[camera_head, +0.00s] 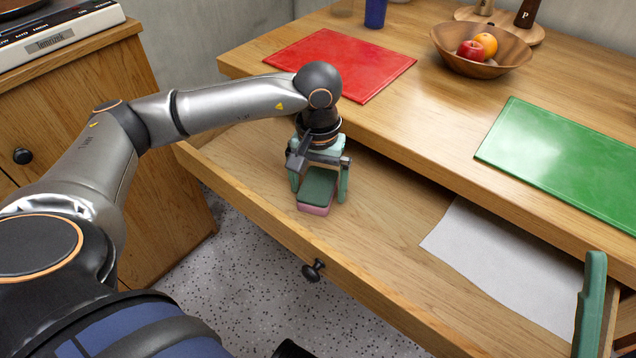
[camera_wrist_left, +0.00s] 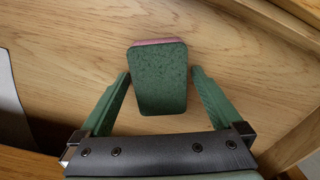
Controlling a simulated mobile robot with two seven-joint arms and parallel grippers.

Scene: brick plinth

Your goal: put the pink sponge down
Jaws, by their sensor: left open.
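The pink sponge (camera_head: 314,209) has a dark green top layer and lies flat on the floor of the open drawer, toward its left end. The green top fills the middle of the left wrist view (camera_wrist_left: 160,82), with a thin pink edge at its far end. My left gripper (camera_head: 319,192) is above it, pointing down and open. Its two green fingers (camera_wrist_left: 161,74) stand on either side of the sponge, with only a narrow gap on each side. A green finger, apparently of my right gripper (camera_head: 590,305), shows at the lower right edge; its other finger is out of view.
The drawer front (camera_head: 270,232) with a black knob (camera_head: 313,270) rises in front. A white sheet (camera_head: 505,262) lies in the drawer's right part. On the worktop are a red mat (camera_head: 340,60), a green mat (camera_head: 565,160) and a wooden fruit bowl (camera_head: 455,57).

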